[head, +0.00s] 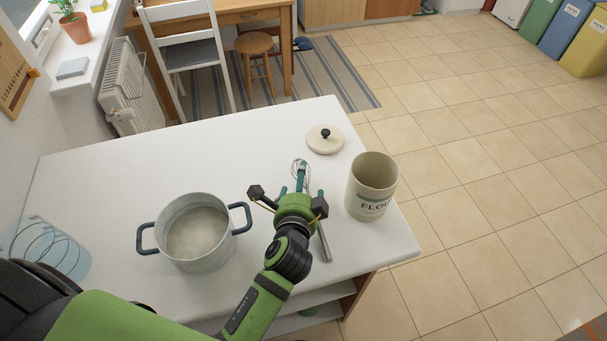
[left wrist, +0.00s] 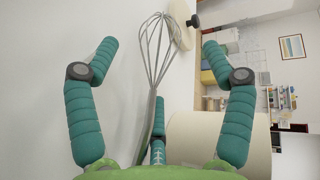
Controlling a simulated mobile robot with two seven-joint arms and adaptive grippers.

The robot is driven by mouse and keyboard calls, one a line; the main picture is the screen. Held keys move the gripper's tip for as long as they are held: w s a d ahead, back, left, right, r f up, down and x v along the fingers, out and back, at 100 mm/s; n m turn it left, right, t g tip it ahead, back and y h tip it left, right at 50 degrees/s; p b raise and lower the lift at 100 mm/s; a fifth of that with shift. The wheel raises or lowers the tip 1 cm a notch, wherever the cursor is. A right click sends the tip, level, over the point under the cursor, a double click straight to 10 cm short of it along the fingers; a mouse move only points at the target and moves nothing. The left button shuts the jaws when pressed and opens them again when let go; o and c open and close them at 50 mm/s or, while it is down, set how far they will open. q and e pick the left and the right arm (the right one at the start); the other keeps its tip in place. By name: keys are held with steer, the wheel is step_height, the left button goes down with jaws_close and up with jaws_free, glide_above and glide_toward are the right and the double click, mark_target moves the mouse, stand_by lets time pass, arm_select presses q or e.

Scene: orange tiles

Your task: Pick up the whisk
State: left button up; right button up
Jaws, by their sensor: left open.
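A metal whisk (head: 324,243) lies on the white table, its handle showing below my left gripper and its wire loops partly hidden behind the fingers. My left gripper (head: 301,184) is above the whisk with its teal fingers spread and empty. In the left wrist view the whisk (left wrist: 155,58) runs up between the open fingers (left wrist: 160,48), its wire end beyond the fingertips. The lower handle is partly hidden by the gripper there. I cannot tell whether any finger touches the whisk. My right gripper is not in view.
A flour canister (head: 366,203) stands close right of my gripper, near the table's right edge. A cream lid (head: 325,140) with a dark knob lies behind. A grey pot (head: 207,250) with blue handles stands to the left. The white table's (head: 150,180) back left is clear.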

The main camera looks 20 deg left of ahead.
arm_select(q)
steer(key=shift+w+a+f, duration=0.15)
steer(key=shift+w+f, duration=0.15)
steer(key=shift+w, duration=0.35)
steer(key=c, duration=1.3)
steer(key=shift+s, duration=0.1)
